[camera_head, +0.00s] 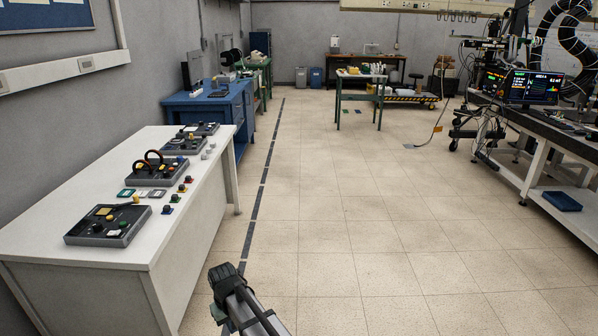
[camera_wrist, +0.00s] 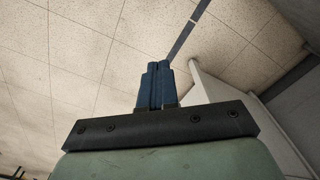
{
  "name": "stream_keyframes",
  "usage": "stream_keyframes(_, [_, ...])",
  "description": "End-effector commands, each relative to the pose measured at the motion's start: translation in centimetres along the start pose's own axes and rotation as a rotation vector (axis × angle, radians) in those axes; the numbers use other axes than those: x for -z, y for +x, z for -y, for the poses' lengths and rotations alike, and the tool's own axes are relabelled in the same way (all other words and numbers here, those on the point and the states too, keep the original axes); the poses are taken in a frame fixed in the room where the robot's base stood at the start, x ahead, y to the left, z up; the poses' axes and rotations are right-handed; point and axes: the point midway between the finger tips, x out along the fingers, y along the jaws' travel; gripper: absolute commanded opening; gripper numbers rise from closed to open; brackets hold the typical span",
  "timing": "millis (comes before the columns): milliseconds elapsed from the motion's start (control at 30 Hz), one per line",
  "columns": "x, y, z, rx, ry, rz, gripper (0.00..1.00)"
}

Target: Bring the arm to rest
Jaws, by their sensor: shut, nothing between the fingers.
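My gripper (camera_wrist: 159,68) shows in the wrist view with its two dark fingers together and nothing between them. Beyond the fingertips is tiled floor with a dark line, and the pale side of a table stands close on the right. In the head view part of my arm rises from the bottom edge, over the floor and to the right of the white table (camera_head: 62,196). The fingers cannot be made out in the head view.
The white table carries several dark boxes with knobs, such as the nearest box (camera_head: 106,224), and small coloured pieces. A blue workbench (camera_head: 208,104) stands behind it. A bench with monitors (camera_head: 533,87) is at the right. The middle floor (camera_head: 345,210) is clear.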

Motion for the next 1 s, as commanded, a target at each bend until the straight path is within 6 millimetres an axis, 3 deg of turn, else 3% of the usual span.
stream_keyframes(33, [-1.4,0.6,-2.1,0.000,0.037,0.002,0.00])
stream_keyframes(200, [-4.8,2.3,-8.1,0.000,0.146,0.001,0.00])
stream_keyframes(500, [-12.2,5.0,-17.0,-0.001,0.341,0.001,0.00])
stream_keyframes(733, [-18.6,6.7,-22.3,-0.002,0.486,-0.001,0.00])
stream_keyframes(1000, [-24.1,8.0,-25.7,-0.002,0.607,-0.002,0.00])
